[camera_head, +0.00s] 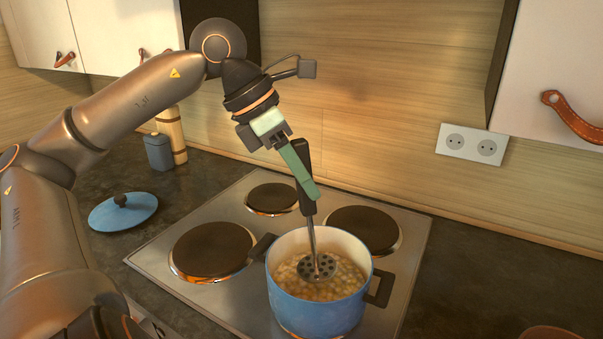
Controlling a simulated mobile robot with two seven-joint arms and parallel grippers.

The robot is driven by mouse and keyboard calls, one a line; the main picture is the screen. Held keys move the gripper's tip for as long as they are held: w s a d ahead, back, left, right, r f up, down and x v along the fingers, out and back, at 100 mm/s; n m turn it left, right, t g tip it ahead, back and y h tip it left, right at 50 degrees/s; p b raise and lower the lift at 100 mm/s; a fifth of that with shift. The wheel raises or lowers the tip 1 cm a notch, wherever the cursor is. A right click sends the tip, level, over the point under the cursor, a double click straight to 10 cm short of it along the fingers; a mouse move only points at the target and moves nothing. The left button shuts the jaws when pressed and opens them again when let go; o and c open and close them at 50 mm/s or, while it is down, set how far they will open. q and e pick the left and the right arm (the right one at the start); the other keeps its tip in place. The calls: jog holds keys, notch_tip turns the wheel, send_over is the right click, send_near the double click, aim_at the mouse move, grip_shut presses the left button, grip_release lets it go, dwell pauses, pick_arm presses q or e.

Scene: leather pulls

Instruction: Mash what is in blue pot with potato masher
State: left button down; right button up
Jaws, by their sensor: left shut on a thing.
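The blue pot (318,312) stands on the front right burner of the stove, with dark handles on both sides. It holds pale yellowish chunks (345,275) in liquid. My left gripper (307,187) is above the pot, shut on the dark handle of the potato masher (311,226). The masher is nearly upright. Its round perforated head (317,267) is inside the pot, at the surface of the chunks; whether it presses on them I cannot tell. My right gripper is not in view.
The stove (248,305) has other burners, empty, to the left and behind the pot. A blue lid (123,211) lies on the dark counter at left. A blue-grey container (158,152) and a wooden mill (171,132) stand at the back left. The counter at right is mostly clear.

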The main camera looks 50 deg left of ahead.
aim_at(310, 213)
pick_arm(q)
jog(key=f+b, duration=0.1)
jog(key=f, duration=0.1)
jog(key=f+b, duration=0.1)
jog(key=f, duration=0.1)
jog(key=shift+w+d+b, duration=0.1)
jog(key=shift+d+b, duration=0.15)
jog(key=shift+b, duration=0.05)
jog(key=shift+d+f+b, duration=0.15)
jog(key=shift+f+b, duration=0.5)
jog(key=shift+f, duration=0.3)
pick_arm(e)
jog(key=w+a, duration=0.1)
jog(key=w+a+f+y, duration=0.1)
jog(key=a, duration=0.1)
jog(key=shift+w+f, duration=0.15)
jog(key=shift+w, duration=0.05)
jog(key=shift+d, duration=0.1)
